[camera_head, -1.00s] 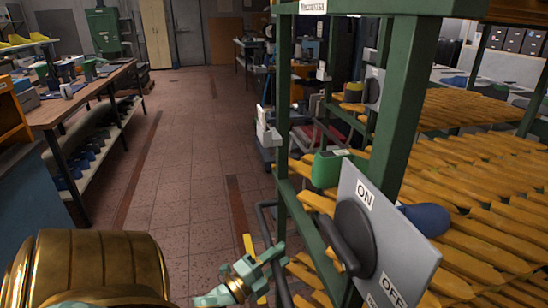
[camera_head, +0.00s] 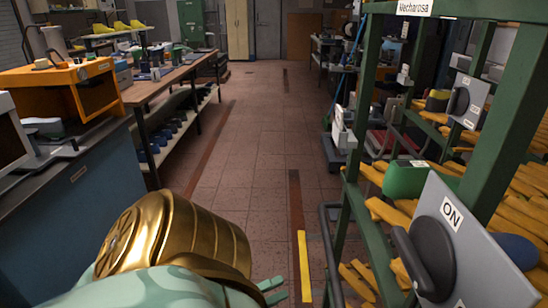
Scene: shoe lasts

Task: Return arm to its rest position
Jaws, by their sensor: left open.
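My left arm, gold and pale teal, fills the bottom left and middle of the head view. Its gripper (camera_head: 278,290) shows as two small teal fingers at the bottom edge, apart and with nothing seen between them. My right gripper is not in view.
A grey switch panel (camera_head: 491,262) marked ON, with a dark knob (camera_head: 428,262), is on the rack at right. A green shoe last (camera_head: 404,180) lies behind it. An orange machine (camera_head: 62,85) and workbench (camera_head: 150,88) stand left. The aisle floor (camera_head: 245,150) is clear.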

